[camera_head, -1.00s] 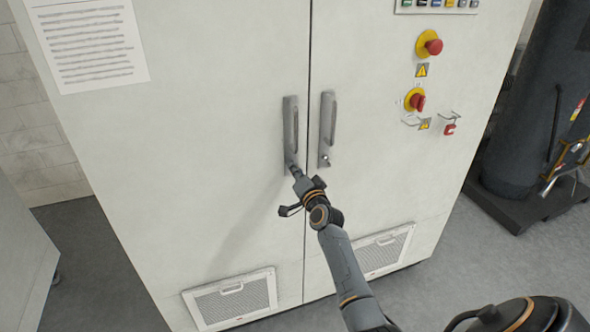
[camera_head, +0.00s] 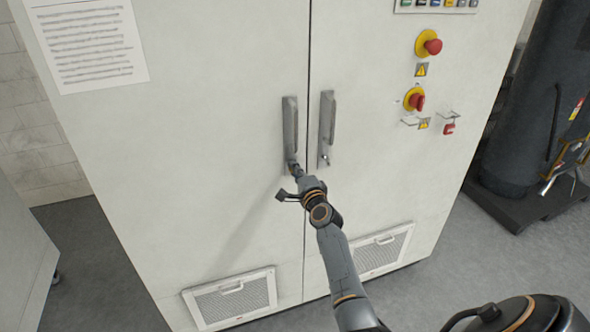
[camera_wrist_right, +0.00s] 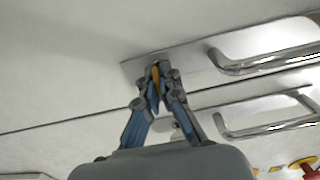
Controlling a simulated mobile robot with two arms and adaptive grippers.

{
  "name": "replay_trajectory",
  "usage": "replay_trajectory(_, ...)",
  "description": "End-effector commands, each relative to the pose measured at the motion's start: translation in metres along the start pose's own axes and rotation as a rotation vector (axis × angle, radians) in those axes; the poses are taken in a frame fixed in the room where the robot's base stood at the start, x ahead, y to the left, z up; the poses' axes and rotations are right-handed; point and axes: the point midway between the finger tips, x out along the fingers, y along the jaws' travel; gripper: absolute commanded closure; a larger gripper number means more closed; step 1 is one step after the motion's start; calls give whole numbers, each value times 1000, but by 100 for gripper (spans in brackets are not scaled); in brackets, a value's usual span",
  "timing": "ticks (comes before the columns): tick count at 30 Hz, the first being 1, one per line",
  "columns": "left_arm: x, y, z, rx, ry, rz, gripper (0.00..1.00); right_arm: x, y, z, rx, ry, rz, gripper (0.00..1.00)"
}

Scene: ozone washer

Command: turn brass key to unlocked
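The brass key (camera_wrist_right: 155,82) shows in the right wrist view as a small yellow piece between my right fingertips, at the end of the left door's handle plate (camera_wrist_right: 195,60). My right gripper (camera_wrist_right: 157,78) has its fingertips drawn together around the key, seemingly shut on it. In the head view my right gripper (camera_head: 296,170) is at the lower end of the left door's handle plate (camera_head: 290,115). The key is hidden there, and its turn angle is hard to read. My left gripper is not in view.
The right door's handle plate (camera_head: 327,120) with a small lock stands close beside my gripper. Red knobs (camera_head: 431,46) and a red rotary switch (camera_head: 416,102) are at the right of the white cabinet (camera_head: 220,180). A dark tank (camera_head: 520,120) stands at the far right.

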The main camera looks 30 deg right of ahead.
Motion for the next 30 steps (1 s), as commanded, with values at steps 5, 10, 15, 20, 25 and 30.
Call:
replay_trajectory(5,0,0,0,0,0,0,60,0,1,0,22,-1,2,100)
replay_trajectory(10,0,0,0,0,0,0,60,0,1,0,25,0,2,100)
replay_trajectory(15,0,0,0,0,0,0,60,0,1,0,24,0,2,100)
replay_trajectory(20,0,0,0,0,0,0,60,0,1,0,23,0,2,73)
replay_trajectory(25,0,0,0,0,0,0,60,0,1,0,22,0,1,73)
replay_trajectory(30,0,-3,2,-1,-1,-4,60,-2,1,0,23,0,0,73)
